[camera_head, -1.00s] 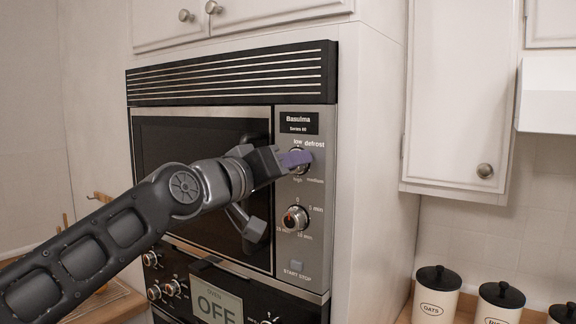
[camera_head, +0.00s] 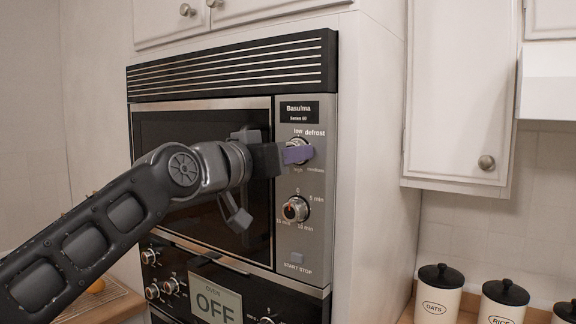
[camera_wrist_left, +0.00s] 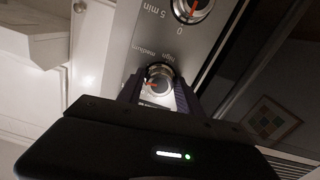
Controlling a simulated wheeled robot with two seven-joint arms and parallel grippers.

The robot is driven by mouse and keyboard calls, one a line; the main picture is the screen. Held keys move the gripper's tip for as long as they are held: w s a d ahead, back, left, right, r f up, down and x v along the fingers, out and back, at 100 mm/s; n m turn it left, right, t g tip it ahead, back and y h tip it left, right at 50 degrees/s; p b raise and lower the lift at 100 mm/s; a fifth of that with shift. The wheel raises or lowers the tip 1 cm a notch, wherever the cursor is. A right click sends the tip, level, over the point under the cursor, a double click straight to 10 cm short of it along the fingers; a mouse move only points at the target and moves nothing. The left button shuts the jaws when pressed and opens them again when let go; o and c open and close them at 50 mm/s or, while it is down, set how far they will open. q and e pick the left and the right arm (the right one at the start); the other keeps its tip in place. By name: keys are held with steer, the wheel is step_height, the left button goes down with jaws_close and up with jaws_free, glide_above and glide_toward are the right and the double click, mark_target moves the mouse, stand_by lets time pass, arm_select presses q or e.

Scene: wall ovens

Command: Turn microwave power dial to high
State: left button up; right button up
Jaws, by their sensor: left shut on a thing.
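The built-in microwave (camera_head: 200,125) has a control panel on its right side. Its power dial (camera_head: 301,145) is the upper knob, with labels low, defrost, medium and high around it. My left gripper (camera_head: 297,155) reaches in from the left with its purple fingers at this dial. In the left wrist view the power dial (camera_wrist_left: 159,82) sits between the two fingers (camera_wrist_left: 158,92), with a red-orange mark on its face. The gripper is shut on it. The exact setting is hard to read because the fingers cover part of the labels. My right gripper is not in view.
The timer dial (camera_head: 296,209) is just below, with the start/stop button (camera_head: 297,257) under it. An oven display reading OFF (camera_head: 216,304) is lower. Canisters (camera_head: 438,290) stand on the right counter.

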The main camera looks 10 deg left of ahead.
arm_select(q)
steer(key=m+b, duration=0.5)
steer(key=m, duration=1.4)
steer(key=shift+a+m+b, duration=0.1)
steer(key=shift+m+b, duration=0.2)
steer(key=shift+b, duration=0.05)
steer(key=o, duration=1.3)
steer(key=shift+o, duration=0.2)
steer(key=shift+r, duration=0.1)
